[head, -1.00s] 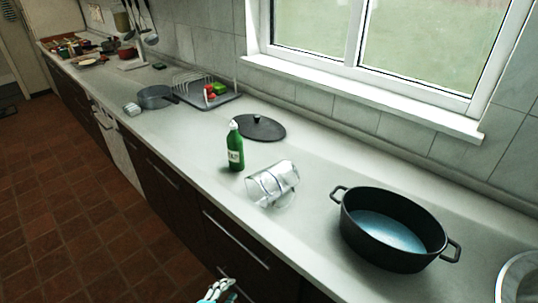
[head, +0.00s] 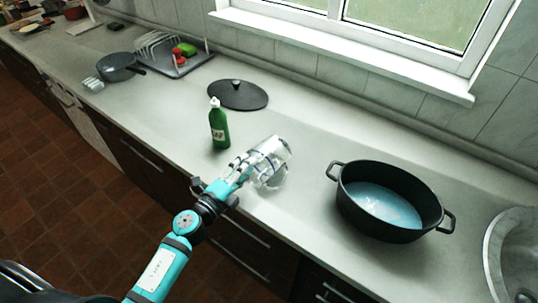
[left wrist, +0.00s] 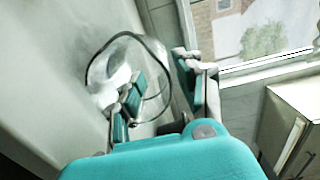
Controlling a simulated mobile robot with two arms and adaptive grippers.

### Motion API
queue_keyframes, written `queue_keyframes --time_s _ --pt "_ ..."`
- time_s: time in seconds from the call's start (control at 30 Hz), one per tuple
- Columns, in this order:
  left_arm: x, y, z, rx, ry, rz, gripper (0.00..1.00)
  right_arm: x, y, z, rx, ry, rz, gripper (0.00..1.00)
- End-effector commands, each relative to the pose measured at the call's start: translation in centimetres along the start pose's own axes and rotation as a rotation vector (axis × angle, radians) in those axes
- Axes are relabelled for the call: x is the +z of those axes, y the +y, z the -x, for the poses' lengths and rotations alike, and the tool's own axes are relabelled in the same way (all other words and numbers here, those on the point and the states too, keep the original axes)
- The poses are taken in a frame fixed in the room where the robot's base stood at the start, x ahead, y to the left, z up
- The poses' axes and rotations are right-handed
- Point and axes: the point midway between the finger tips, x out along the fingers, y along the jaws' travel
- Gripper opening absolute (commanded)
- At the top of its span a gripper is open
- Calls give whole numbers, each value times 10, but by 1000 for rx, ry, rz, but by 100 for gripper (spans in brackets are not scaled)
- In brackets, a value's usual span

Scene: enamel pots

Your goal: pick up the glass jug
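The clear glass jug (head: 275,155) lies on its side on the counter, right of the green bottle (head: 219,126). My left gripper (head: 243,168) has reached the jug's near left end. In the left wrist view, the jug's dark round rim (left wrist: 92,66) faces the camera. My left gripper's fingers (left wrist: 163,80) stand apart there. One overlaps the rim's opening and the other is right of the rim. I cannot tell whether either touches the glass. My right gripper is in neither current view.
A black pot (head: 345,205) with bluish contents stands right of the jug. A black lid (head: 238,96) lies behind the bottle. A dish rack (head: 170,62) and grey saucepan (head: 117,67) are farther left. A sink (head: 500,245) is at right. Bare counter lies behind the jug.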

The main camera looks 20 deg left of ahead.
Motion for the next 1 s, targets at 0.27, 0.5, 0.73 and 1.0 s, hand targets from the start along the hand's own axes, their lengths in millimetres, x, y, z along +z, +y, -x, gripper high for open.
queue_keyframes --time_s 0.27,0.5,0.73,1.0 --pt "-2 -2 -22 -1 0 2 35 -17 -6 5 -7 26 -3 40" --pt "-8 -4 -57 -2 -1 2 35 -16 -15 12 -18 24 -3 40" --pt "-9 -2 -69 1 1 1 35 -13 -12 12 -14 18 -1 40" --pt "-9 -2 -68 1 0 1 18 -11 -7 12 -9 15 1 40"
